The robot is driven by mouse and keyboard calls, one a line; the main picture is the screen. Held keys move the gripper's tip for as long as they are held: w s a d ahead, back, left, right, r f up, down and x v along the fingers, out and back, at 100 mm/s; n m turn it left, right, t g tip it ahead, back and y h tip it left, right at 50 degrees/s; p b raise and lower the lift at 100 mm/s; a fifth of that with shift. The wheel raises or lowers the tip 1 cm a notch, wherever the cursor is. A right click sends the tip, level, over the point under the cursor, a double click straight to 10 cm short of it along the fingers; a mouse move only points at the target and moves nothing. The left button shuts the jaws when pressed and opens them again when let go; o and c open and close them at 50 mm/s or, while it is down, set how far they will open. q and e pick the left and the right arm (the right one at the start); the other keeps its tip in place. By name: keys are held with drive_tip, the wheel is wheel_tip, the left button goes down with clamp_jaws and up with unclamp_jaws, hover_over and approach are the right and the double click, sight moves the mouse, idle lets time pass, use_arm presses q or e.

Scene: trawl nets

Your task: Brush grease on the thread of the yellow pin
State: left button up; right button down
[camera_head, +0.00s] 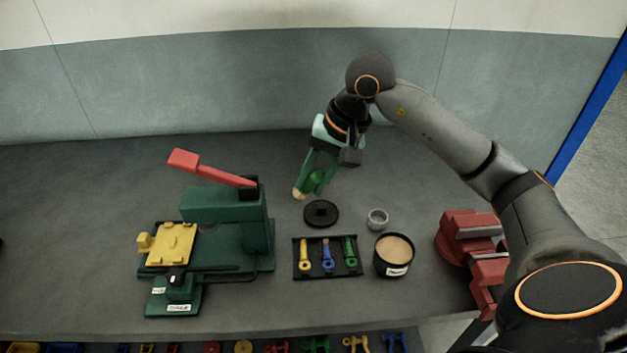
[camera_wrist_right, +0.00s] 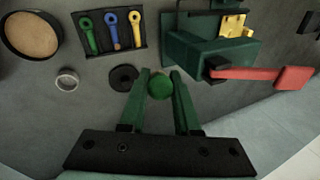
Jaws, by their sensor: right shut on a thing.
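My right gripper (camera_head: 311,186) has green fingers and hangs above the back of the bench. It is shut on a green round-ended thing, likely the brush (camera_wrist_right: 159,86), which sits between the fingers in the wrist view. A pale tan tip shows by the fingers in the head view. The yellow pin (camera_head: 305,254) lies in a black tray beside a blue pin (camera_head: 327,256) and a green pin (camera_head: 349,252). The grease tub (camera_head: 393,269), black with tan contents, stands right of the tray. My left gripper is out of view.
A black disc with a square recess (camera_head: 321,214) and a small grey ring (camera_head: 377,219) lie behind the tray (camera_head: 327,273). A green press (camera_head: 222,206) with a raised red lever stands left; a red vise (camera_head: 470,240) stands right. The bench's back left is clear.

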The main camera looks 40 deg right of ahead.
drive_tip(key=shift+a, duration=0.1)
drive_tip(key=shift+f, duration=0.1)
wheel_tip(320, 180, down, 5)
drive_tip(key=b, duration=0.3)
drive_tip(key=shift+r, duration=0.25)
